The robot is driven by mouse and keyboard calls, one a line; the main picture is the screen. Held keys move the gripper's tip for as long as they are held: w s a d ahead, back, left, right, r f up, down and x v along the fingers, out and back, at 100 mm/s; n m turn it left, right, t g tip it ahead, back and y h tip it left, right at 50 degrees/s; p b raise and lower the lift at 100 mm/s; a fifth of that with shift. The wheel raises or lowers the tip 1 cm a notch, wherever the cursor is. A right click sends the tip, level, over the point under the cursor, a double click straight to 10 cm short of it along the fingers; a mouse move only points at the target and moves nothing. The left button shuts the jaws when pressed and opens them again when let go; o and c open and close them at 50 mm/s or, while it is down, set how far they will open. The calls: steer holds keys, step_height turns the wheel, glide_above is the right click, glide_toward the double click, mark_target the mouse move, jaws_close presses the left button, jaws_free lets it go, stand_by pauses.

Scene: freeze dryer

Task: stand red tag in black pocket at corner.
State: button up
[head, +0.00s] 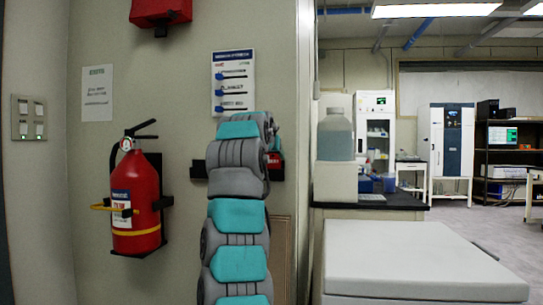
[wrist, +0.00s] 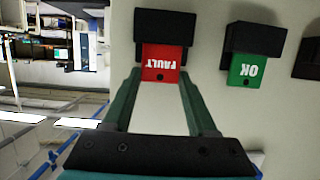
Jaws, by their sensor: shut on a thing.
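The red tag (wrist: 160,64), marked FAULT and upside down in the wrist view, is between the fingertips of my gripper (wrist: 160,76), which is shut on it. A black pocket (wrist: 164,26) is right at the tag's upper picture edge; the tag's end meets or enters it, and I cannot tell how deep. In the head view a bit of the red tag (head: 274,160) shows right of my arm, near the wall's outer corner, by a black holder (head: 277,174). My arm hides the gripper there.
A green OK tag (wrist: 252,70) sits in another black pocket (wrist: 256,37), with a third pocket (wrist: 308,58) at the picture's right edge. A fire extinguisher (head: 134,200) hangs left of my arm. A light grey box-shaped unit (head: 415,255) stands at right.

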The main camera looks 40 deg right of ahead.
steer(key=o, duration=1.4)
steer(key=shift+c, duration=0.2)
steer(key=shift+a, duration=0.1)
steer(key=shift+b+v, duration=1.05)
steer(key=shift+v, duration=1.9)
